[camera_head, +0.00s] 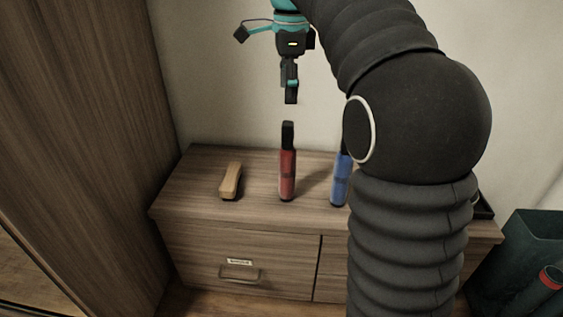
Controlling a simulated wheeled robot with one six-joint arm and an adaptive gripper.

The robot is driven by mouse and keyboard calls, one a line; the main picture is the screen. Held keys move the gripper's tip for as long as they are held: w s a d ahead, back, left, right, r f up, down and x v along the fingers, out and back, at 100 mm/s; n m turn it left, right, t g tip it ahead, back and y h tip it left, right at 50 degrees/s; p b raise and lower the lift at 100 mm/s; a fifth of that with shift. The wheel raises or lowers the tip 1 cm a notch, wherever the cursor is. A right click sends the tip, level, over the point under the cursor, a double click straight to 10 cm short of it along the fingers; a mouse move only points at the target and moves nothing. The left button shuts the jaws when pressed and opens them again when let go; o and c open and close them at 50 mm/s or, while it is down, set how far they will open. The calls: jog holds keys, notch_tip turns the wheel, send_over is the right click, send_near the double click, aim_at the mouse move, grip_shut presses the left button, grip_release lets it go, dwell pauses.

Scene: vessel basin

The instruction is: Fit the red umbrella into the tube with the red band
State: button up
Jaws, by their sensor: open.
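The red umbrella (287,176) stands upright on the wooden cabinet top, with its black handle (288,135) pointing up. My gripper (291,98) is open and empty. In the picture it hangs just above the handle, with a gap between them. A tube with a red band (550,278) shows at the lower right edge, inside or against a dark teal bin. It leans, and its lower part runs out of view. My arm crosses the right half of the view and hides part of the cabinet.
A blue umbrella (340,181) stands right of the red one, partly behind my arm. A tan wooden object (231,181) lies to the left. The cabinet (190,205) has drawers with a handle. The dark teal bin (528,232) stands right of it. A tall wooden panel (85,130) borders the left.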

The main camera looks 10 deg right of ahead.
aim_at(288, 135)
jog(key=w+m, duration=0.2)
jog(key=shift+w+f+g, duration=0.3)
jog(key=shift+w+f, duration=0.05)
jog(key=shift+f, duration=0.05)
notch_tip(288, 135, down, 8)
jog(key=b, duration=0.3)
jog(key=shift+f, duration=0.15)
jog(key=shift+w+d+f+b, duration=0.1)
jog(key=shift+f+b, duration=0.15)
jog(key=shift+f, duration=0.65)
jog(key=shift+w+d+f+b, duration=0.15)
jog(key=shift+f+b, duration=0.15)
jog(key=shift+f, duration=0.55)
jog(key=shift+w+d+f+b, duration=0.1)
jog(key=shift+f+b, duration=0.15)
jog(key=shift+f, duration=0.65)
jog(key=shift+c, duration=0.3)
grip_shut()
